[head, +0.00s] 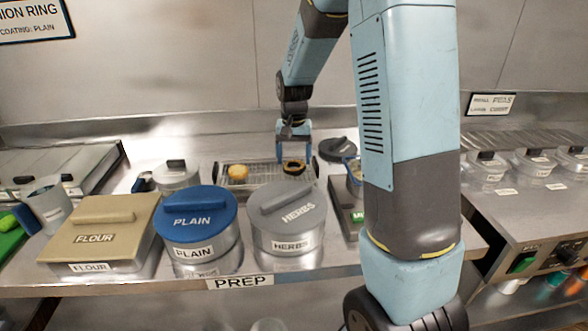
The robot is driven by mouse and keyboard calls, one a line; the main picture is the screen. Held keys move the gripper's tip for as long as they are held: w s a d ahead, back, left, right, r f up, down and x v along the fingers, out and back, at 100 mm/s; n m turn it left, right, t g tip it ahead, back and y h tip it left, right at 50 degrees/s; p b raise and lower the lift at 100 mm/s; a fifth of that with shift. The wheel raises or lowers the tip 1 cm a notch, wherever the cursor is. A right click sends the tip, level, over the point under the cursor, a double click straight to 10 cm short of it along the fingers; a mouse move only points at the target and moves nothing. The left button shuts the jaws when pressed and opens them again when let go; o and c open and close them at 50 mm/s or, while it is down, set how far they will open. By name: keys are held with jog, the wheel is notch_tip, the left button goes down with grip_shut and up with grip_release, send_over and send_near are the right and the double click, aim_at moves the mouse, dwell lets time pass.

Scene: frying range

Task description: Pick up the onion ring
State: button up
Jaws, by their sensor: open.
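A wire rack tray (262,183) stands at the back of the prep counter. A ring-shaped golden piece with a dark middle, looking like the onion ring (293,168), is at its right part. A rounder yellow piece (238,171) is at its left part, apart from the ring. My gripper (293,157) points down over the ring, with its blue fingers spread and nothing visible between them. I cannot tell whether the fingertips reach down around the ring or stop above it.
Lidded tubs of flour (96,229), plain coating (197,227) and herbs (286,221) stand in front of the rack. A small lidded pot (177,174) is left of it, and a dark lid (338,147) lies behind right. Covered pans (488,169) are at far right.

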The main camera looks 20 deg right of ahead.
jog(key=shift+f, duration=1.4)
jog(key=c, duration=0.6)
jog(key=shift+o, duration=0.2)
jog(key=shift+r, duration=0.1)
